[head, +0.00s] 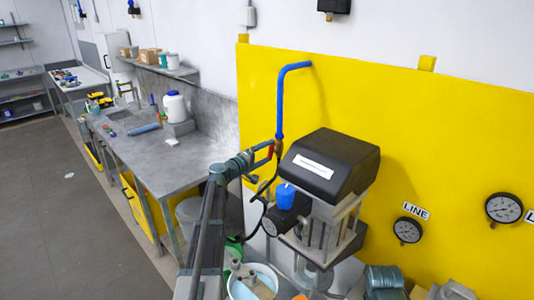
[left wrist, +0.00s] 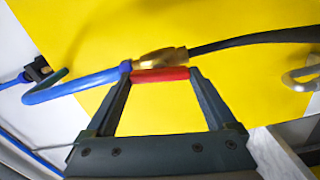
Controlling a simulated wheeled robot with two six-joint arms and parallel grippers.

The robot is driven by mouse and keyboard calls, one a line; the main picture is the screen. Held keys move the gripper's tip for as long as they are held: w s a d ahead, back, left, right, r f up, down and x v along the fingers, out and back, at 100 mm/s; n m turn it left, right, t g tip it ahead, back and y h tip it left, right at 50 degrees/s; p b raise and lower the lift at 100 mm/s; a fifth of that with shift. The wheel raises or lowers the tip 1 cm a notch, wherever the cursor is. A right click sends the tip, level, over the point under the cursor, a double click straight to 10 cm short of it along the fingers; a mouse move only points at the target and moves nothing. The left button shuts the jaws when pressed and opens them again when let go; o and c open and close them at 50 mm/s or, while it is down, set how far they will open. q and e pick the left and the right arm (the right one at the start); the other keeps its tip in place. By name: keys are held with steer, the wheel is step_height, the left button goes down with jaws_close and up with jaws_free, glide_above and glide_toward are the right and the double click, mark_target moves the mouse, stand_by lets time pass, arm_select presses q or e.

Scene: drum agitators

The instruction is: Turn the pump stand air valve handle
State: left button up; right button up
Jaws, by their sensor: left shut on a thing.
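The red valve handle (head: 271,151) sits at the lower end of a blue air pipe (head: 280,100) in front of the yellow panel. In the left wrist view the red handle (left wrist: 160,74) lies crosswise between the two fingertips of my left gripper (left wrist: 160,78), next to a brass valve body (left wrist: 158,57). My left gripper (head: 266,154) is shut on the handle, with a fingertip at each end of it. A black hose (left wrist: 250,37) runs from the brass fitting. My right gripper is in neither view.
The pump stand with a black cover (head: 330,160) and blue cap (head: 286,195) stands just right of my left gripper. A steel bench (head: 165,165) with a white jug (head: 175,107) is to the left. Gauges (head: 407,230) hang on the yellow panel (head: 430,130).

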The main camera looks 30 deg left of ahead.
arm_select(q)
steer(key=shift+f+n, duration=0.1)
steer(key=shift+n, duration=0.9)
steer(key=o, duration=1.1)
steer(key=shift+c, duration=0.2)
steer(key=shift+s, duration=0.15)
steer(key=v, duration=1.3)
steer(key=shift+s+a, duration=0.2)
steer(key=shift+s, duration=0.05)
